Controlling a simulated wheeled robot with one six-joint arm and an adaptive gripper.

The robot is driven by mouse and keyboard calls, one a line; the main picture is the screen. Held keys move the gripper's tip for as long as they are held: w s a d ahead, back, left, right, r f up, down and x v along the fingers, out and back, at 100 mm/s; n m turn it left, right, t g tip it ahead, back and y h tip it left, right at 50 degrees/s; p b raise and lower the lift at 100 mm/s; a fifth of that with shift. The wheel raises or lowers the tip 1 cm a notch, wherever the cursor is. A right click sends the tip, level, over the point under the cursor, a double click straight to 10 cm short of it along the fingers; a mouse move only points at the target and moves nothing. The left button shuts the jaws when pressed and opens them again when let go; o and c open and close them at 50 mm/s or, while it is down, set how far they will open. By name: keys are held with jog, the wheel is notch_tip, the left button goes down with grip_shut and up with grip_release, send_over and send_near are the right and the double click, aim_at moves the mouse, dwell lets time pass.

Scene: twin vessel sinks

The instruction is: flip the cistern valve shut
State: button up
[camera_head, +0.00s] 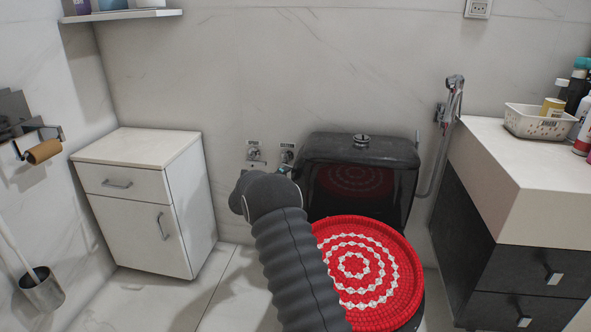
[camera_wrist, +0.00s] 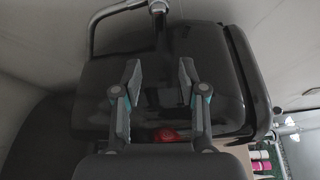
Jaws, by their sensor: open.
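The black cistern (camera_head: 360,148) stands against the wall behind a red-and-white covered toilet lid (camera_head: 385,250). Two small chrome wall fittings show left of it, one farther left (camera_head: 253,151) and one beside the cistern (camera_head: 287,153); which is the cistern valve I cannot tell. My gripper (camera_head: 284,170) is mostly hidden behind my arm, just below the right fitting. In the wrist view my gripper (camera_wrist: 160,72) is open and empty, its fingers in front of a glossy black surface. A chrome fitting (camera_wrist: 157,7) with a curved pipe lies beyond the fingertips, apart from them.
A white cabinet (camera_head: 145,195) stands left of my arm. A chrome spray hose (camera_head: 451,105) hangs right of the cistern, beside a counter (camera_head: 530,185) with a white basket (camera_head: 537,122). A toilet-brush holder (camera_head: 42,290) is at lower left. Floor is clear between cabinet and toilet.

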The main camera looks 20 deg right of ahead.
aim_at(291, 167)
jog(key=x, duration=0.8)
jog(key=shift+w+d+p, duration=0.15)
jog(key=shift+d+p, duration=0.05)
jog(key=shift+p, duration=0.1)
grip_shut()
